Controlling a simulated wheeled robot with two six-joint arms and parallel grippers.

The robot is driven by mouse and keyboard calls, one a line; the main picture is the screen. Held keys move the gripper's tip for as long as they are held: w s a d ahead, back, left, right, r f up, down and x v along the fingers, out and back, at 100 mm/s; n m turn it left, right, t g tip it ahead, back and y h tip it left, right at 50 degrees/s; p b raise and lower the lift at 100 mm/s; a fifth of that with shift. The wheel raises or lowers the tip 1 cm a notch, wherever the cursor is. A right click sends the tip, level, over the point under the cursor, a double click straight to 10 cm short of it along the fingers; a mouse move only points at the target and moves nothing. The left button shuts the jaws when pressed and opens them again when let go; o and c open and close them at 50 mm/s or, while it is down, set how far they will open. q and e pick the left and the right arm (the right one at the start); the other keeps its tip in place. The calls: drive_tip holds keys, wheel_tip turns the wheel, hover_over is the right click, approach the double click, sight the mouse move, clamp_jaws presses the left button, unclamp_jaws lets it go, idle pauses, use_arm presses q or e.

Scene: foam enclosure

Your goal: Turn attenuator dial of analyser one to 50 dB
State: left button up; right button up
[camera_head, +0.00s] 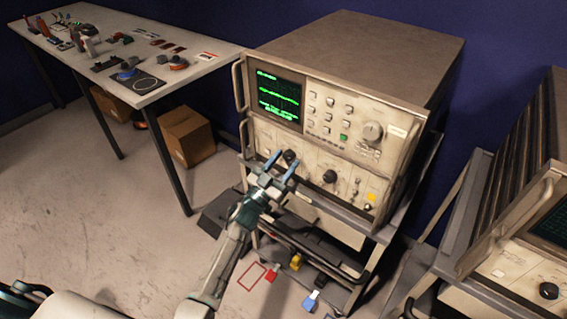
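A beige analyser (350,45) with a lit green screen (277,98) stands on a cart in the middle. Its lower panel has a black dial (289,157) on the left and another black dial (330,177) further right. Labels are too small to read, so I cannot tell which is the attenuator dial. My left gripper (284,161) is open in front of the left black dial, its blue fingers spread to either side of it in the picture. Contact cannot be told. My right gripper is not in view.
A second analyser (520,262) stands at the right edge, partly cut off. A white table (205,62) with small tools is at the back left, a cardboard box (187,137) beneath it. Metal handles flank the front panel. The floor at left is clear.

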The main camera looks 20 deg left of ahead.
use_arm(q)
drive_tip(key=c, duration=0.8)
drive_tip(key=shift+o, duration=0.2)
drive_tip(key=shift+m, duration=0.3)
drive_tip(key=shift+a+m+h+p, duration=0.1)
drive_tip(key=shift+m+h+p, duration=0.2)
drive_tip(key=shift+m+h, duration=0.3)
drive_tip(key=m+g+h, duration=0.1)
drive_tip(key=m, duration=0.2)
drive_tip(key=shift+a+r+m+p, duration=0.1)
drive_tip(key=shift+m+p, duration=0.2)
drive_tip(key=shift+p, duration=0.1)
drive_tip(key=m+g, duration=0.1)
drive_tip(key=m, duration=0.1)
drive_tip(key=m+g+h+p, duration=0.1)
drive_tip(key=m, duration=0.1)
drive_tip(key=shift+a+h, duration=0.15)
drive_tip(key=shift+h, duration=0.15)
drive_tip(key=shift+w+m+g, duration=0.1)
drive_tip(key=shift+m+g, duration=0.2)
drive_tip(key=shift+m, duration=0.6)
